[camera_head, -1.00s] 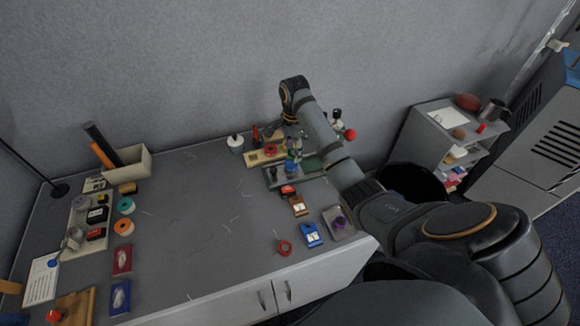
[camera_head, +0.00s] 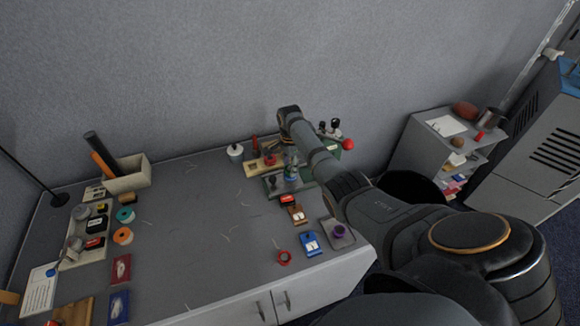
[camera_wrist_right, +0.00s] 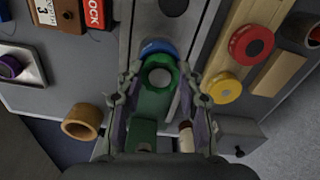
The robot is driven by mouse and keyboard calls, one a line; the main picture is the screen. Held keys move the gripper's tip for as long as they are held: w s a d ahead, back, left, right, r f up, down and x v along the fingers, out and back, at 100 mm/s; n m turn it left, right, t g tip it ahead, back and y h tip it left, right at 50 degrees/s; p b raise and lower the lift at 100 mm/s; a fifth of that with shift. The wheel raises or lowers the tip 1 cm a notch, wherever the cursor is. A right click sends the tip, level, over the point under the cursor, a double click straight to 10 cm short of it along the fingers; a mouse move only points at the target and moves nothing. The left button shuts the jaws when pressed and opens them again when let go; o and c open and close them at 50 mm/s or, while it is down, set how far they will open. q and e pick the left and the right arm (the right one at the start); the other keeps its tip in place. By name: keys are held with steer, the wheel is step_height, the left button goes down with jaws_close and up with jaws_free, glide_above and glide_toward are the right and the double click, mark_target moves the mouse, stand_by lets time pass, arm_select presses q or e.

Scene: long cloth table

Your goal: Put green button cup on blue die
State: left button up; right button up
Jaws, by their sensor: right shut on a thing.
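The blue die (camera_wrist_right: 158,47) shows as a rounded blue rim just beyond the cup, on a grey metal fixture (camera_wrist_right: 143,20). The cup overlaps the blue rim in this view; I cannot tell whether they touch. In the head view my right gripper (camera_head: 291,168) points down over the fixture at the back right of the table, and the cup and die are too small to separate. My left gripper is not in view.
In the right wrist view a wooden block with a red disc (camera_wrist_right: 251,45) and a yellow disc (camera_wrist_right: 224,88) lies to the right, and a tan ring (camera_wrist_right: 82,122) to the left. In the head view the table middle (camera_head: 190,225) is mostly clear.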

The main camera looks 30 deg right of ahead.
steer(key=shift+s+f, duration=0.15)
steer(key=shift+f, duration=0.2)
steer(key=shift+s+a+f, duration=0.15)
steer(key=shift+f, duration=0.05)
steer(key=o, duration=0.8)
steer(key=shift+s+f, duration=0.1)
steer(key=shift+o, duration=1.2)
steer(key=shift+f, duration=0.2)
steer(key=shift+w, duration=0.2)
steer(key=shift+r, duration=0.2)
steer(key=shift+r, duration=0.25)
step_height(320, 180, up, 13)
steer(key=b, duration=0.1)
steer(key=shift+w, duration=0.15)
